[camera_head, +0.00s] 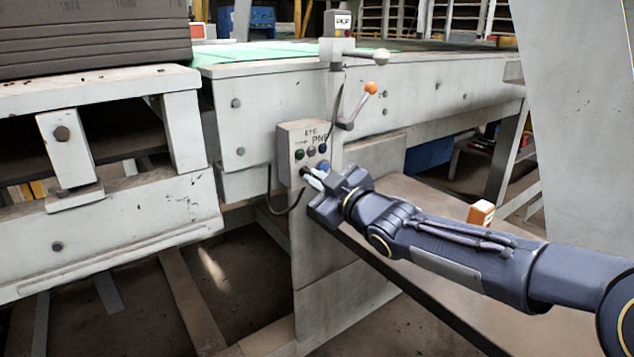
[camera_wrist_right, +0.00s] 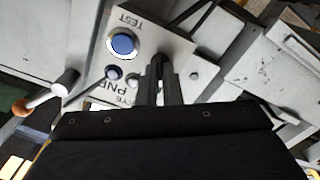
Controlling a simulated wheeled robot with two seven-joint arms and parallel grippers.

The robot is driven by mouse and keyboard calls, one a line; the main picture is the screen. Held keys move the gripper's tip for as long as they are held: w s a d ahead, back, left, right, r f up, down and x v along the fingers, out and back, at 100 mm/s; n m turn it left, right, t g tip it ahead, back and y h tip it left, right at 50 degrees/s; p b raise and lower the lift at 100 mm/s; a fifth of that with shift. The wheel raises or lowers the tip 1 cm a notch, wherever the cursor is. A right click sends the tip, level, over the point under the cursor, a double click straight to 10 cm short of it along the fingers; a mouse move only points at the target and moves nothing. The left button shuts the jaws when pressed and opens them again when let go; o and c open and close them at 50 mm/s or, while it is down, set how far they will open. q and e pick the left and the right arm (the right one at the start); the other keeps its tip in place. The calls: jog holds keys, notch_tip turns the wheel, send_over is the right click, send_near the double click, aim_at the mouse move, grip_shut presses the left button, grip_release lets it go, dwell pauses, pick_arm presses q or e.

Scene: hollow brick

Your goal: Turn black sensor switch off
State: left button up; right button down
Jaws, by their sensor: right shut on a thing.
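The control box (camera_head: 303,142) is a grey panel with small round buttons and dark lettering, on the front of the machine frame. My right gripper (camera_head: 311,177) reaches it from the right and is shut at the panel's lower part. In the right wrist view its two dark fingers (camera_wrist_right: 160,66) meet at the panel face. The black sensor switch is between the fingertips and mostly hidden by them, so its position cannot be read. A large blue button (camera_wrist_right: 122,43) near the word TEST is beside the fingers. My left gripper is not in view.
A lever with an orange knob (camera_head: 371,88) and one with a white knob (camera_head: 380,57) stick out above and right of the box. A black cable (camera_head: 270,190) hangs at its left. A small orange box (camera_head: 481,213) lies on the bench behind my right arm.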

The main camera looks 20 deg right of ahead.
dwell(0.3)
jog(key=c, duration=1.6)
grip_release()
jog(key=p+v, duration=0.2)
jog(key=v, duration=0.5)
jog(key=shift+s+d, duration=0.15)
jog(key=shift+s, duration=0.2)
